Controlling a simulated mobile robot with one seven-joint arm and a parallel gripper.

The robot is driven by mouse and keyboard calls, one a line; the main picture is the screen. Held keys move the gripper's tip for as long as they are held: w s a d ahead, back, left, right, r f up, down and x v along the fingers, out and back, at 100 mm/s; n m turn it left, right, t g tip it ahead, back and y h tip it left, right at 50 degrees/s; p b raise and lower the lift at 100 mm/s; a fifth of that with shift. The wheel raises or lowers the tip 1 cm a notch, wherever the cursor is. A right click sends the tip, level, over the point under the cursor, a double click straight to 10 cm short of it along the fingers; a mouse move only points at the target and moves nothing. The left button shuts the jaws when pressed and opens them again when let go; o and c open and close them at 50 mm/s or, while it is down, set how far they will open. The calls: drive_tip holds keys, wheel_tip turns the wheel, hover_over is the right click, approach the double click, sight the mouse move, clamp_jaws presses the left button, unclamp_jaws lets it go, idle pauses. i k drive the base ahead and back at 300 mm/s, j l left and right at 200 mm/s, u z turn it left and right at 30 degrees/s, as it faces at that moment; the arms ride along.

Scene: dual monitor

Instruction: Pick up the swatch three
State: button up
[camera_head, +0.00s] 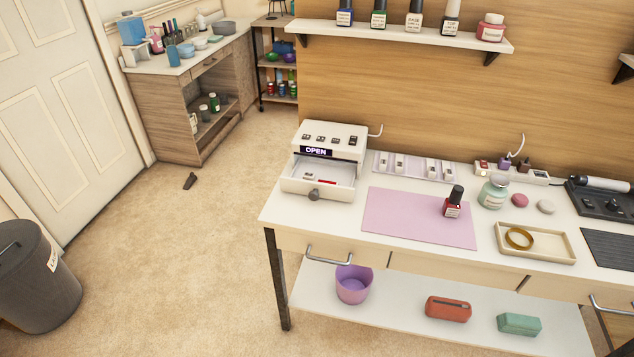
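A pale tray (377,163) lies at the back of the white table, right of a white box with an "OPEN" display. Several small white pieces with dark tips stand in a row on it and look like the swatches. One white piece (399,162) is left of the tray's middle, and another (433,168) is right of it. Their markings are too small to read, so I cannot tell which is swatch three. My gripper is not in view.
The white box (331,138) has its drawer (320,177) open, with small items inside. A pink mat (400,215) bears a red polish bottle (453,203). A jar (493,191) and a shallow tray (550,252) stand to the right. The floor left of the table is mostly clear.

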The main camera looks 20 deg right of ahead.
sight(306, 176)
drive_tip(key=i+l, duration=1.15)
drive_tip(key=l, duration=0.15)
